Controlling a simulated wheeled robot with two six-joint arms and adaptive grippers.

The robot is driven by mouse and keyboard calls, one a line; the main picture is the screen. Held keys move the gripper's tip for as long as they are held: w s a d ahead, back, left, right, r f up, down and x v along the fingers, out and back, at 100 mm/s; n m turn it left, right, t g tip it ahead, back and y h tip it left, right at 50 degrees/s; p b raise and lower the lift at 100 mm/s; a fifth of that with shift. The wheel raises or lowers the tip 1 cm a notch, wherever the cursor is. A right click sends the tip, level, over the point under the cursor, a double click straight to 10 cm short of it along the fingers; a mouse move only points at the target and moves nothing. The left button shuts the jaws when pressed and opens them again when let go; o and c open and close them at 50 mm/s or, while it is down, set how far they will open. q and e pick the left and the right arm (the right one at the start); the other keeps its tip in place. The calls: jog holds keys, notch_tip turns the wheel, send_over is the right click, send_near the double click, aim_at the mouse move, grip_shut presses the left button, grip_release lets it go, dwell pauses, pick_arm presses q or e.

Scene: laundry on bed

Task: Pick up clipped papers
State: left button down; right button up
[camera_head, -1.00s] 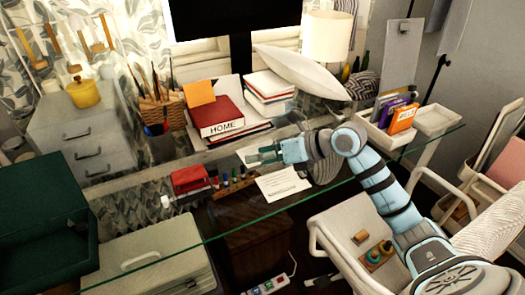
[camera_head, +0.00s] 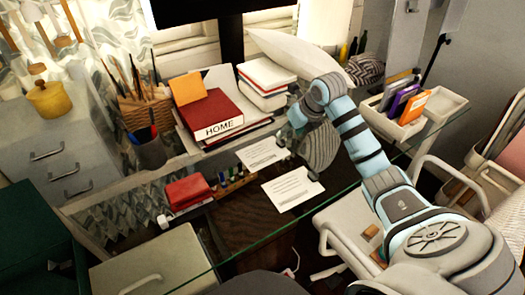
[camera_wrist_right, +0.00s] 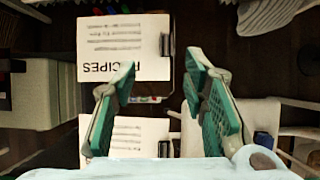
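Two white clipped papers lie on the glass desk: a farther sheet (camera_head: 262,152) and a nearer sheet (camera_head: 293,190). Each has a small dark clip at its right end. In the right wrist view, one paper (camera_wrist_right: 115,45) with large "RECIPES" print and a black clip (camera_wrist_right: 167,42) lies beyond the fingertips. The other paper (camera_wrist_right: 135,130) is partly hidden by the gripper. My right gripper (camera_wrist_right: 161,72) is open, its teal fingers apart with nothing between them, above the papers. In the head view it is foreshortened near the farther sheet (camera_head: 297,118). My left gripper is not in view.
A red "HOME" book (camera_head: 212,115) and a white book stack (camera_head: 266,82) stand behind the papers. A red box (camera_head: 188,192) and small bottles (camera_head: 235,178) lie to the left. A white organiser tray (camera_head: 440,110) stands at the right. A chair (camera_head: 345,215) is in front.

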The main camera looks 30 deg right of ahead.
aim_at(282, 145)
jog(key=x, duration=0.3)
jog(key=b+x, duration=0.1)
jog(key=x, duration=0.2)
jog(key=d+x, duration=0.1)
jog(key=x, duration=0.2)
jog(key=shift+w+r+b, duration=0.1)
jog(key=shift+r+b, duration=0.05)
jog(key=shift+b, duration=0.15)
grip_shut()
